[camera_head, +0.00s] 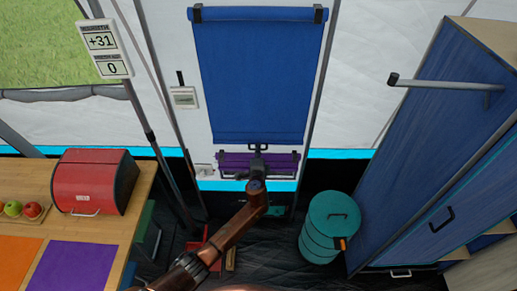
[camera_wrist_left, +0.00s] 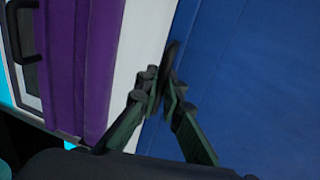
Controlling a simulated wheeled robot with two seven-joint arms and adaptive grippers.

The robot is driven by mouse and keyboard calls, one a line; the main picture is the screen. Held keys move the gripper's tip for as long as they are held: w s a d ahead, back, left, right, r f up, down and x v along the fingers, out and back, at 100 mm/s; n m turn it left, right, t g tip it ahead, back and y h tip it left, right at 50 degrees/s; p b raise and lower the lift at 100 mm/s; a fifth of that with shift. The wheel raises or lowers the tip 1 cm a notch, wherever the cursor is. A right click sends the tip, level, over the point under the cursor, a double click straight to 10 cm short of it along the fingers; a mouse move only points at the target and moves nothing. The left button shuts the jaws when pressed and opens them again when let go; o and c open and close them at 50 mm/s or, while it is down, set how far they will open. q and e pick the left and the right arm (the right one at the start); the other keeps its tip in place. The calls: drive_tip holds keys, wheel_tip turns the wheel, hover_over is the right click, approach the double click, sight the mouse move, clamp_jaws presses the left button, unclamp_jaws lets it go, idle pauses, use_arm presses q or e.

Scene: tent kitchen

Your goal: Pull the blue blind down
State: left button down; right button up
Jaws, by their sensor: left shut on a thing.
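The blue blind (camera_head: 252,75) hangs from its roller at the top of the white tent wall, and its lower edge lies just above a purple panel. It also fills the right side of the left wrist view (camera_wrist_left: 255,70). My left gripper (camera_head: 258,150) is at the middle of the blind's lower edge. In the left wrist view its fingers (camera_wrist_left: 163,88) are closed around a small dark tab (camera_wrist_left: 171,58) at that edge. The fingers hide part of the tab. My right gripper is not in view.
The purple panel (camera_head: 232,161) with a dark handle is directly below the blind. A teal drum (camera_head: 330,215) stands on the floor to the right, before a tall blue cabinet (camera_head: 430,140). A red bread box (camera_head: 92,182) sits on the wooden table (camera_head: 110,228) at left.

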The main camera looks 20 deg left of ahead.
use_arm(q)
drive_tip(key=shift+s+f, duration=0.1)
drive_tip(key=shift+f, duration=0.25)
drive_tip(key=c, duration=2.1)
unclamp_jaws()
drive_tip(key=shift+r, duration=0.1)
drive_tip(key=v, duration=1.2)
